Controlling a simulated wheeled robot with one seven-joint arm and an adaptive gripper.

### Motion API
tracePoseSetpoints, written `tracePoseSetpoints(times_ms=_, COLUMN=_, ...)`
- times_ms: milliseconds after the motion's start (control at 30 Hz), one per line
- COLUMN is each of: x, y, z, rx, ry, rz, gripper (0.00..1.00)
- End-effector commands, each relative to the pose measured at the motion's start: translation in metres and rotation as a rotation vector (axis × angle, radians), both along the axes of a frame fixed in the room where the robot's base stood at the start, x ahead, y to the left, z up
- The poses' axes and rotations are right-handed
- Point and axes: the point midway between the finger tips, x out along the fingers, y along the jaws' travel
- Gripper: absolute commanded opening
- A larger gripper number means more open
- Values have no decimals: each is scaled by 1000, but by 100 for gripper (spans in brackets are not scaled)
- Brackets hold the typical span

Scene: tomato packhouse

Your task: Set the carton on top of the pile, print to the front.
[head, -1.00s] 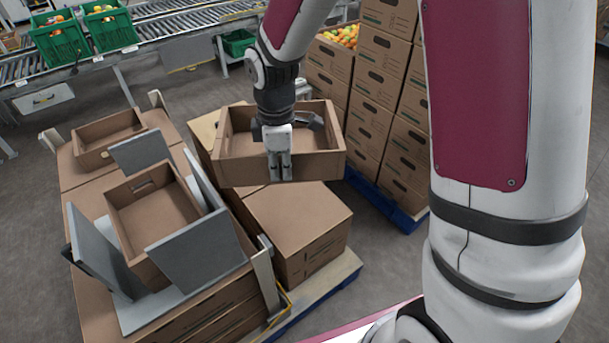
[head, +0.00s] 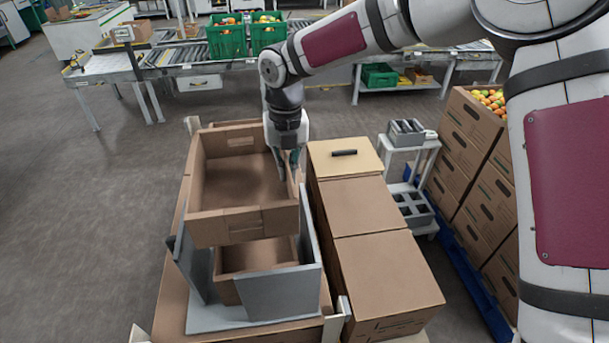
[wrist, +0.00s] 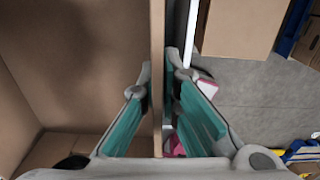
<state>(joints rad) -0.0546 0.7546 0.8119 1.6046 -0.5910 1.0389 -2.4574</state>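My gripper (head: 288,165) is shut on the right wall of an open, empty brown carton (head: 243,226). In the wrist view, the teal-padded fingers (wrist: 160,85) stand on both sides of that wall (wrist: 157,50). The held carton looks about level, above another open carton (head: 229,291) that sits between grey upright plates (head: 277,292) on the left pile. It hides part of the lower carton and plates, and a gap between the two cartons cannot be judged well. The held carton's side facing the head camera shows no print; its other outer sides are hidden.
Further right are a small white rack (head: 410,165) and tall stacked tomato cartons (head: 465,145). A roller conveyor with green crates (head: 227,40) runs behind. Grey floor is clear at left.

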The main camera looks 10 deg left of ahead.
Motion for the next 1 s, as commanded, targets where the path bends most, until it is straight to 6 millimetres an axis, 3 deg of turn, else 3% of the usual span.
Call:
tracePoseSetpoints(times_ms=267, x=0, y=2, z=-12, rx=-1, ry=1, rz=24, gripper=0)
tracePoseSetpoints(times_ms=1000, x=1, y=2, z=-81, rx=-1, ry=1, rz=22, gripper=0)
